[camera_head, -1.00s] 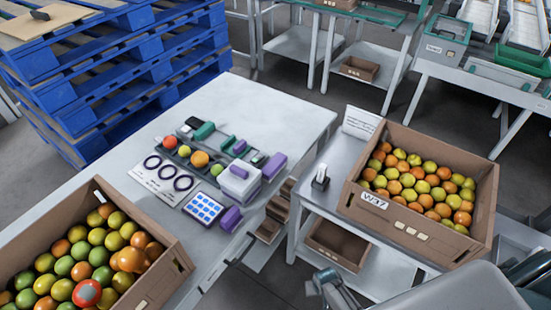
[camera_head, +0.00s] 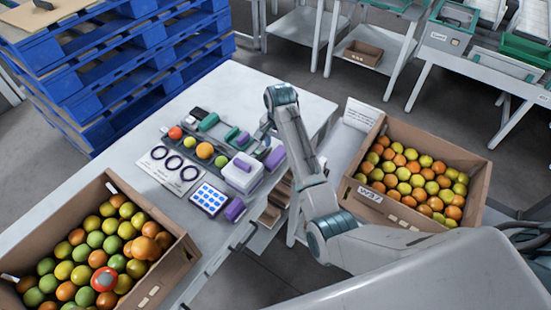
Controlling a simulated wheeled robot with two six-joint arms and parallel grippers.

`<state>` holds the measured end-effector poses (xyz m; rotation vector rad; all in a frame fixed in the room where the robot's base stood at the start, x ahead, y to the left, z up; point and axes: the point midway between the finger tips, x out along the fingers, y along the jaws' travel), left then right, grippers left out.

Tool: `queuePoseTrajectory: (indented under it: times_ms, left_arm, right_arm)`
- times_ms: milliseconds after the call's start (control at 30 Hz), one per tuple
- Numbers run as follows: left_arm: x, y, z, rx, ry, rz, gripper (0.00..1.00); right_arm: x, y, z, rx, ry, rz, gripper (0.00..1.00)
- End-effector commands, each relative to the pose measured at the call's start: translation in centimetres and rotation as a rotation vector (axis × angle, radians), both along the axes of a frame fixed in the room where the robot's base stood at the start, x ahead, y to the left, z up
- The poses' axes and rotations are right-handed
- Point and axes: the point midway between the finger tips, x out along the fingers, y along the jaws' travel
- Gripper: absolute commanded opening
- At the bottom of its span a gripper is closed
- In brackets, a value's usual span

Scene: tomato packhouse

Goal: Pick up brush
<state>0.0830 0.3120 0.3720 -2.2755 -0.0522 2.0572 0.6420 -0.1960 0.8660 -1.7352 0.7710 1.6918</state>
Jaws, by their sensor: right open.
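My right arm reaches in from the lower right, and its gripper (camera_head: 265,131) hangs over the right part of the white table (camera_head: 115,195), close to the small tools. It is open, and nothing shows in it. Green tools (camera_head: 208,122) and a purple block-like tool (camera_head: 274,158) lie near it. A purple piece (camera_head: 243,165) rests on a white box (camera_head: 241,178), and another purple piece (camera_head: 234,209) lies nearer the front edge. At this size I cannot tell which of these is the brush. My left gripper is not in view.
Cardboard boxes of tomatoes stand at the lower left (camera_head: 178,262) and at the right (camera_head: 385,207). Loose tomatoes (camera_head: 204,150), a sheet with dark rings (camera_head: 157,180) and a blue-dotted pad (camera_head: 208,198) lie on the table. Blue pallets (camera_head: 110,95) stand behind. The table's far part is clear.

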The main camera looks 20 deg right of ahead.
Motion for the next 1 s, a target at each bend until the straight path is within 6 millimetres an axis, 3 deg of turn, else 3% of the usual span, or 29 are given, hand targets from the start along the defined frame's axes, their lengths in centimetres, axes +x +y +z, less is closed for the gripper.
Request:
queuePoseTrajectory:
  times_ms: [100,233,500,767,1000]
  left_arm:
    - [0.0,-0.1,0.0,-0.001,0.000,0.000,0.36]
    - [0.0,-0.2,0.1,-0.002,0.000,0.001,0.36]
    - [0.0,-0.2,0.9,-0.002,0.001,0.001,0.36]
    - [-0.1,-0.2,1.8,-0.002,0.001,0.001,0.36]
    - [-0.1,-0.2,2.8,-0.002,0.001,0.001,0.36]
  right_arm:
    - [1.7,0.8,1.4,0.003,0.014,-0.033,0.62]
    - [2.4,1.2,1.6,0.003,0.027,-0.054,0.62]
    - [2.4,1.2,-2.4,0.003,0.028,-0.057,0.62]
    - [2.1,1.2,-4.4,0.003,0.028,-0.057,0.62]
    - [1.8,1.2,-8.0,0.003,0.027,-0.056,0.62]
